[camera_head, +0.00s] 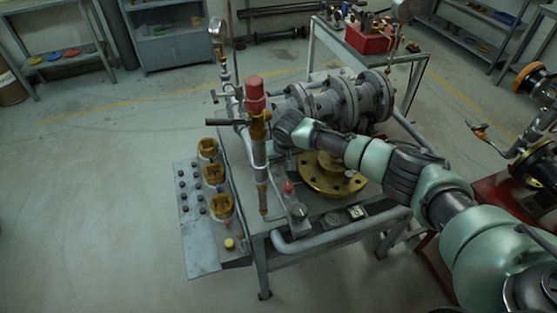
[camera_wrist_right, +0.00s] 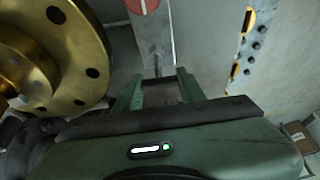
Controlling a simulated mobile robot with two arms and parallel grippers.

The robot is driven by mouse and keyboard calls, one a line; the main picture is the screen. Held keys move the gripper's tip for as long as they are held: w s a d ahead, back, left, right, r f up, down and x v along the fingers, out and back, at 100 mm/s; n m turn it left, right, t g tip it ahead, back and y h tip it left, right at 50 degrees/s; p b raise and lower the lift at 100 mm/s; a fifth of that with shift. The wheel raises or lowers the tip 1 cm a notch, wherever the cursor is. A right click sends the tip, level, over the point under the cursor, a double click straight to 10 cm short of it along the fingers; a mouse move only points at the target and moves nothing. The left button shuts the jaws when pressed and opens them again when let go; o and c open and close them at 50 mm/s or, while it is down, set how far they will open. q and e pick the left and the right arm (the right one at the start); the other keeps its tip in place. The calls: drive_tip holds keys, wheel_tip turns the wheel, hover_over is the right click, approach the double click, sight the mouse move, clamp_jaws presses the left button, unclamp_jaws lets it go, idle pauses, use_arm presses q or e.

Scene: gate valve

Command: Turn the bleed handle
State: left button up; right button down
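A dark lever (camera_head: 222,122) sticks out to the left from an upright brass valve body (camera_head: 260,125) under a red cap (camera_head: 254,92). A small red knob (camera_head: 288,187) sits lower, near the table's front. I cannot tell which part is the bleed handle. My right gripper's fingers are not clear in the head view; its arm ends just right of the brass body. In the right wrist view the right gripper (camera_wrist_right: 158,88) has its two fingers apart. A thin grey rod (camera_wrist_right: 157,63) shows beyond the gap, with a red disc (camera_wrist_right: 143,5) above it. My left gripper is not in view.
A brass flange (camera_head: 332,177) lies on the table under my right arm and shows in the right wrist view (camera_wrist_right: 60,60). Grey flanged pipework (camera_head: 340,101) stands behind. A panel with brass fittings (camera_head: 197,247) is at the left. Floor further left is clear.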

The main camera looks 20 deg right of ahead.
drive_tip(key=shift+n, duration=0.3)
drive_tip(key=shift+f+n+y+b, duration=0.15)
drive_tip(key=shift+n+y+b, duration=0.3)
drive_tip(key=shift+n, duration=0.45)
drive_tip(key=n+y+b, duration=0.1)
drive_tip(key=n+b, duration=0.1)
drive_tip(key=n, duration=0.1)
drive_tip(key=shift+f+n, duration=0.1)
drive_tip(key=shift+n, duration=0.2)
drive_tip(key=n+g+y+b, duration=0.1)
drive_tip(key=n+b, duration=0.3)
drive_tip(key=b, duration=0.1)
drive_tip(key=n+g+y+b, duration=0.1)
drive_tip(key=n+g+b, duration=0.1)
drive_tip(key=n+b, duration=0.2)
drive_tip(key=shift+n+b, duration=0.3)
drive_tip(key=shift+b, duration=0.35)
drive_tip(key=shift+r+n+g+b, duration=0.25)
drive_tip(key=shift+n+g+b, duration=0.25)
drive_tip(key=shift+n+b, duration=0.7)
drive_tip(key=c, duration=0.8)
unclamp_jaws()
drive_tip(key=shift+y, duration=0.25)
drive_tip(key=shift+c, duration=0.2)
